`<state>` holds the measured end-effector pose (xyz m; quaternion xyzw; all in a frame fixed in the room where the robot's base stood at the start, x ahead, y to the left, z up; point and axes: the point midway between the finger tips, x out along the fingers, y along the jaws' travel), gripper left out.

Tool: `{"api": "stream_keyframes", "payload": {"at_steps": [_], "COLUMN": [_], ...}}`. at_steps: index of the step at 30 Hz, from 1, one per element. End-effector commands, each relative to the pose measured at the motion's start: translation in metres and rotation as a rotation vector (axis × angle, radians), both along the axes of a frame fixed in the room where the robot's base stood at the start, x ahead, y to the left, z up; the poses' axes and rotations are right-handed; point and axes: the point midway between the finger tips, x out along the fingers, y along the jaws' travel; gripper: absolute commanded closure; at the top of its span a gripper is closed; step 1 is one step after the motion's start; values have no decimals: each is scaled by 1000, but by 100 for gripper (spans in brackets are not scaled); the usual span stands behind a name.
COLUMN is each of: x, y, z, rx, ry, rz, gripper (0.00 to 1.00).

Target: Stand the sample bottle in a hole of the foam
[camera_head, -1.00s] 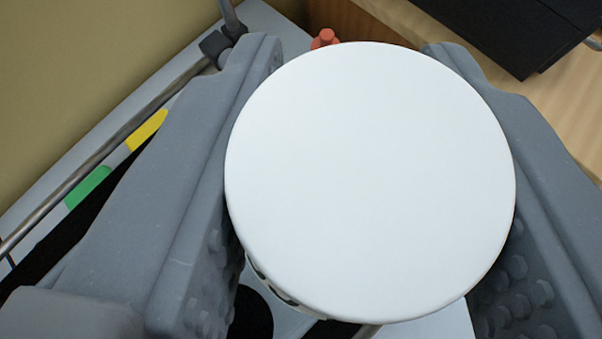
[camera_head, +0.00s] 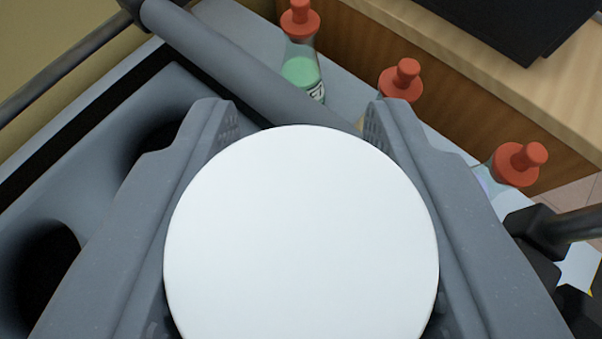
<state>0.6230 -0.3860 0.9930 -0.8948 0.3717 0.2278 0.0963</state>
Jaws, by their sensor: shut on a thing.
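The sample bottle (camera_head: 300,240) shows as a round white top seen from above, filling the lower middle of the view. My gripper (camera_head: 298,125) is shut on it, one grey finger on each side. The bottle's body below the top is hidden. The grey foam (camera_head: 95,125) lies at the left, with dark round holes in it. One hole (camera_head: 50,265) is at the lower left and another (camera_head: 165,140) is partly behind my left finger. The bottle's top is to the right of these holes. How high its base is cannot be seen.
A grey bar (camera_head: 215,60) crosses behind my gripper. Red-capped bottles stand beyond it: one with green liquid (camera_head: 300,70), one in the middle (camera_head: 401,80), one at right (camera_head: 517,163). A wooden surface (camera_head: 450,60) with a black object (camera_head: 510,20) lies at upper right.

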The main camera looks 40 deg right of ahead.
Motion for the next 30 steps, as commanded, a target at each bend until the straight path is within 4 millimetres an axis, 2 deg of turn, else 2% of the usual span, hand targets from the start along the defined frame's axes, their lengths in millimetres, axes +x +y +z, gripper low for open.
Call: {"api": "stream_keyframes", "payload": {"at_steps": [2,3,5,17,23,30], "x": [0,0,0,-4,-20,-45], "y": [0,0,0,3,18,44], "z": [0,0,0,3,18,38], "rx": [0,0,0,0,-3,-1], "ry": [1,1,1,2,0,-1], "rz": [-1,-1,-1,0,-1,0], "gripper": [99,58,45,45,45,45]}}
